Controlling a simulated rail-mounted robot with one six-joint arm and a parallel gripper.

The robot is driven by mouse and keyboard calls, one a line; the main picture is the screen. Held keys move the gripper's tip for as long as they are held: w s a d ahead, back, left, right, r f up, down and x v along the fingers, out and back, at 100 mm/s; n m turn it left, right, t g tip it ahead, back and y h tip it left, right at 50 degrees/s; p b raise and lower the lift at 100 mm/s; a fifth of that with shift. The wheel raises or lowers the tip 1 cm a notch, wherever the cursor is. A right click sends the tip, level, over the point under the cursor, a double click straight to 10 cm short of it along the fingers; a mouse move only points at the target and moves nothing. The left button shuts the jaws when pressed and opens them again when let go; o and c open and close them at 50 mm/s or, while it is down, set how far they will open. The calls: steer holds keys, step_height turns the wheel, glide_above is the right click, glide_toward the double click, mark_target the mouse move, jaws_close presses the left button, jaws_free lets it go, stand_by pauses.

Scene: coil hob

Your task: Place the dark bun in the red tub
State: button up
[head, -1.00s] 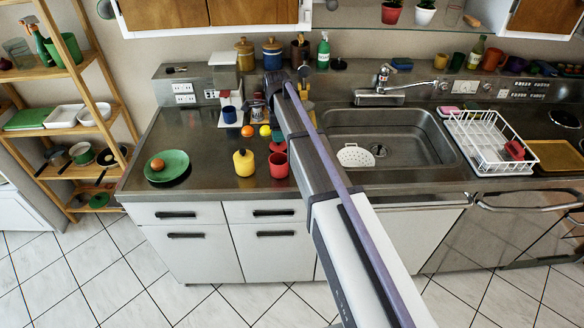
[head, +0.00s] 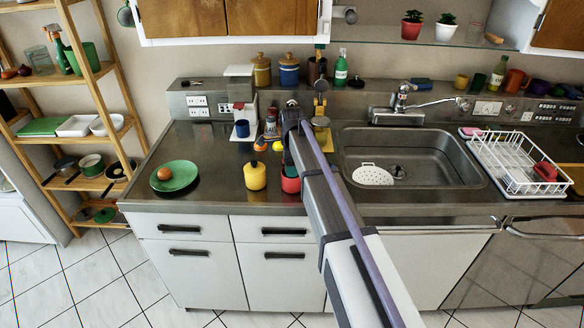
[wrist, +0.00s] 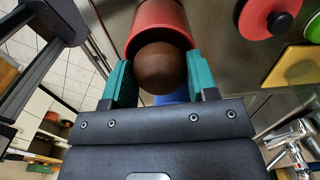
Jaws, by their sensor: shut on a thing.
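The dark bun (wrist: 160,68) is a brown ball held between the teal fingertips of my gripper (wrist: 158,74) in the wrist view. My gripper is shut on it. The red tub (wrist: 160,18) shows right behind the bun there, and the bun overlaps its rim in the picture; I cannot tell whether the bun is inside it. In the head view the red tub (head: 290,184) stands on the counter's front part, partly covered by my arm. My gripper and the bun are hidden behind my arm in the head view.
A yellow jar (head: 255,176) stands just left of the tub. A green plate (head: 174,177) with an orange-brown ball (head: 164,174) lies further left. An orange (head: 261,145) and a lemon (head: 277,146) lie behind. The sink (head: 440,165) is to the right.

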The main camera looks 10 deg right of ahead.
steer(key=shift+f+b, duration=0.4)
steer(key=shift+f, duration=0.1)
steer(key=shift+s, duration=0.15)
steer(key=o, duration=0.9)
steer(key=shift+r, duration=0.1)
steer(key=shift+r+p, duration=0.3)
steer(key=shift+p, duration=0.1)
step_height(320, 180, up, 13)
steer(key=p, duration=1.3)
steer(key=s+n, duration=0.6)
steer(key=s, duration=0.4)
steer(key=s+n, duration=0.7)
steer(key=s, duration=0.3)
steer(key=s+n, duration=0.7)
steer(key=s, duration=0.3)
steer(key=shift+f, duration=0.3)
